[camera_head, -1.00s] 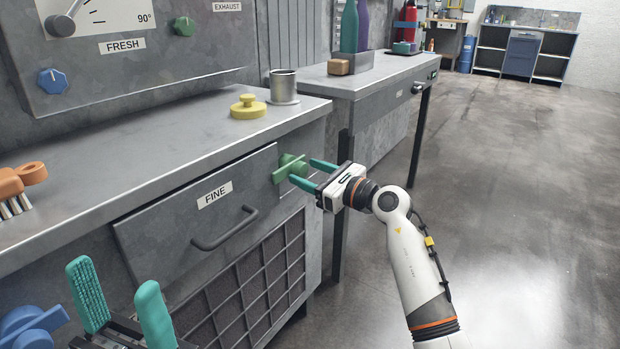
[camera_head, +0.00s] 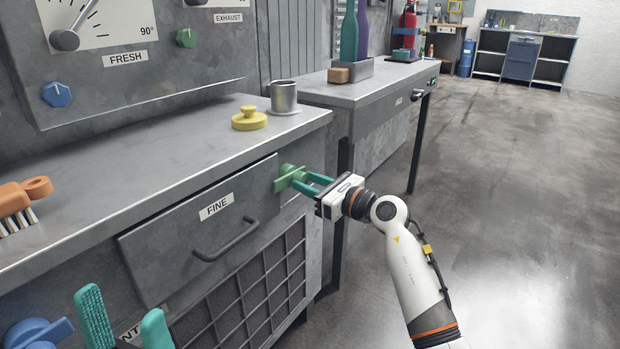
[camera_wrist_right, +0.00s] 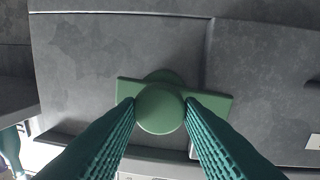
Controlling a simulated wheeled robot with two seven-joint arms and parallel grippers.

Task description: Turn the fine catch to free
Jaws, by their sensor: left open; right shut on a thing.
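The fine catch (camera_head: 290,177) is a green turn-piece with a flat bar and a round knob, mounted beside the right edge of the drawer (camera_head: 180,243) labelled FINE. Its bar reaches across that edge onto the drawer front. The drawer is closed and has a dark handle. My right gripper (camera_head: 307,183) is shut on the catch. In the right wrist view, the textured fingers press both sides of the catch's round knob (camera_wrist_right: 160,110), with the bar behind them. My left gripper (camera_head: 124,320) is open and empty at the lower left, partly cut off by the picture edge.
On the bench (camera_head: 160,150) are a yellow knobbed lid (camera_head: 249,120), a metal cup (camera_head: 284,97) and an orange brush (camera_head: 22,203). A blue knob (camera_head: 38,333) is at the lower left. The floor to the right is open.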

